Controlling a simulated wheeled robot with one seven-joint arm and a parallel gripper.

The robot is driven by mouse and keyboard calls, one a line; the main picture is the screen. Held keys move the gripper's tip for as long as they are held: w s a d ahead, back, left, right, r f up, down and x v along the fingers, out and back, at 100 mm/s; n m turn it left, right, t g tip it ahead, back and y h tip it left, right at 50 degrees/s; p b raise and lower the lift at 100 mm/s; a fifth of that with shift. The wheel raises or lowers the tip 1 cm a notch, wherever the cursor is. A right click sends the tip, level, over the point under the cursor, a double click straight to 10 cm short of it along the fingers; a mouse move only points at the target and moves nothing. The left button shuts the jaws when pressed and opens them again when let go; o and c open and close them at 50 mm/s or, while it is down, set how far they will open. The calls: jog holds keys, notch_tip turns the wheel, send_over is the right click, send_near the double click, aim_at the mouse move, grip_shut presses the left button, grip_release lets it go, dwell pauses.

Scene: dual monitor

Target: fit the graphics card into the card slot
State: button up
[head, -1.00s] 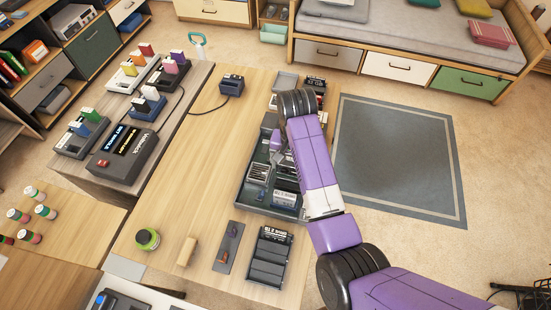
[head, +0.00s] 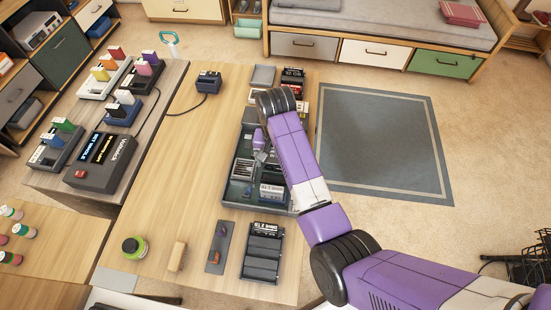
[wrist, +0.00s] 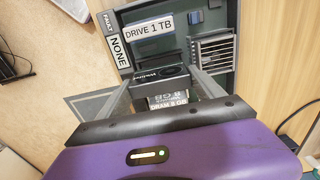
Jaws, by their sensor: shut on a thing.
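In the wrist view my gripper (wrist: 160,88) is shut on a dark card with white lettering (wrist: 158,76), which looks like the graphics card. The card lies between the two fingers, over the open computer case (wrist: 222,22). A module marked DRAM 8 GB (wrist: 168,102) shows just below it. In the head view my gripper (head: 259,158) points down into the dark grey case (head: 233,197); the held card is too small to make out there. The card slot is hidden or cannot be told apart, and I cannot tell whether the card touches it.
The case holds a drive marked 1 TB (wrist: 148,33) and a finned grey block (wrist: 213,50). A black rack (head: 263,262), a grey strip (head: 217,248), a wooden block (head: 176,257) and a green-rimmed roll (head: 134,246) lie nearer. The table's left middle is clear.

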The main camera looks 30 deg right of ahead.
aim_at(276, 170)
jog(key=shift+f+b, duration=0.55)
jog(key=shift+f, duration=0.85)
jog(key=shift+p, duration=0.95)
dwell(0.7)
jog(key=shift+f+b, duration=0.7)
jog(key=shift+f, duration=0.7)
jog(key=o, duration=1.6)
jog(key=shift+r+b, duration=0.35)
jog(key=shift+r, duration=3.55)
